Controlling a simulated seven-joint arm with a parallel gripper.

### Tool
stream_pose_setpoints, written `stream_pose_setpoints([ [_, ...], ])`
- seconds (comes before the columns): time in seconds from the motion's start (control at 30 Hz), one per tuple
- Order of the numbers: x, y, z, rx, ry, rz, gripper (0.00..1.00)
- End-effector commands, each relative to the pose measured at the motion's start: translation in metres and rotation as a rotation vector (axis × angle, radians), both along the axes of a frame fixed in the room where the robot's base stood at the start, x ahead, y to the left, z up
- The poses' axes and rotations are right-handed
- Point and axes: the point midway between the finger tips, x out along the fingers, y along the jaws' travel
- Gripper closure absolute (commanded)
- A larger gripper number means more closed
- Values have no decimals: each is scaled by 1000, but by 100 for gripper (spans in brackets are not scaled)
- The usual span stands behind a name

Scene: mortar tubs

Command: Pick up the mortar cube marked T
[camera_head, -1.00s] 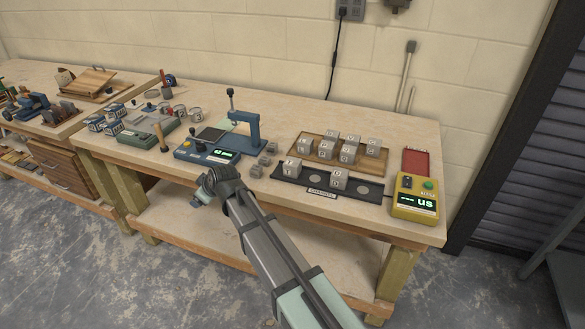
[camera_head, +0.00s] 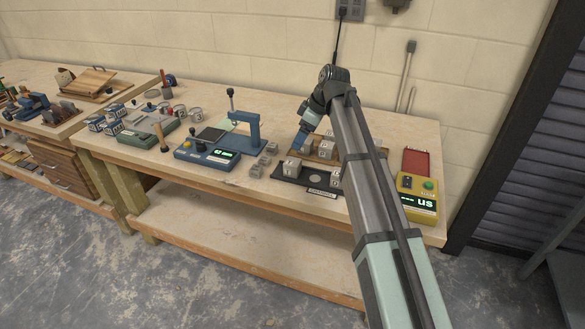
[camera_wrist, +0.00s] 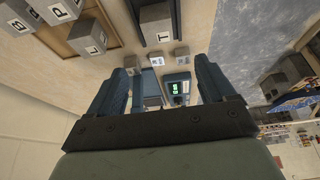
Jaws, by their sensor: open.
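The mortar cube marked T (camera_wrist: 156,22) shows at the top of the wrist view, on the dark mat and beyond my fingertips. A grey cube (camera_head: 292,168) at the left end of the black mat (camera_head: 309,180) in the head view appears to be the same one; its letter is too small to read there. My gripper (camera_wrist: 162,75) is open and empty, its two blue fingers apart. In the head view my gripper (camera_head: 301,140) is over the bench, behind and above that cube, near the wooden tray (camera_wrist: 78,38).
Several lettered cubes sit in the tray, including L (camera_wrist: 92,37) and P (camera_wrist: 65,12); my arm partly hides them in the head view. Another cube (camera_head: 336,177) is on the mat's right. A blue press (camera_head: 248,132), small cubes (camera_head: 265,158) and a yellow meter (camera_head: 416,197) stand nearby.

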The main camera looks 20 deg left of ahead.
Motion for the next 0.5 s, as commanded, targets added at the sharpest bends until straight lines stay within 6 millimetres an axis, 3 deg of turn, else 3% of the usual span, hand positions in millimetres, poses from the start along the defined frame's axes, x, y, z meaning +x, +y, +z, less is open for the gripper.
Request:
stream_pose_setpoints([
  [0.17, 4, -12, 1, -9, 16, 4, 17],
  [0.5, 3, 8, -49, -10, 16, 5, 17],
])
